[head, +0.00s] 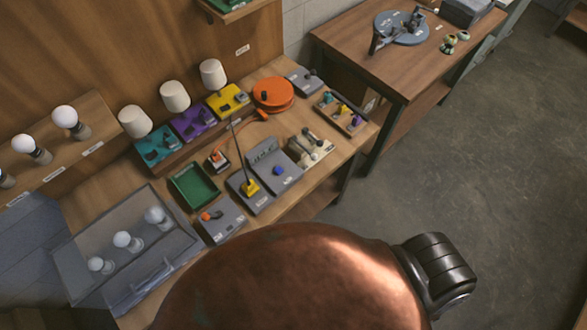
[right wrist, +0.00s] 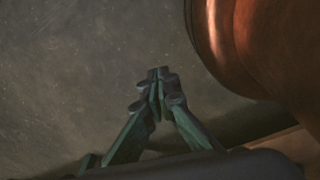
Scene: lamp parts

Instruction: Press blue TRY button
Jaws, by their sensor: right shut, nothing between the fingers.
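A small blue button (head: 278,170) sits on the sloped face of a grey box (head: 262,155) on the workbench in the head view. Any lettering on the button is too small to read. My right gripper (right wrist: 158,75) shows in the right wrist view with its green fingers together, shut and empty, above grey floor. It is away from the button, which is not in that view. My left gripper is in neither view.
The bench holds a green tray (head: 194,187), an orange disc (head: 273,94), a yellow-based rod (head: 250,187) and several lamps on coloured bases. A clear case (head: 70,262) with bulbs stands at left. A second table (head: 345,40) is at back right. Floor at right is clear.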

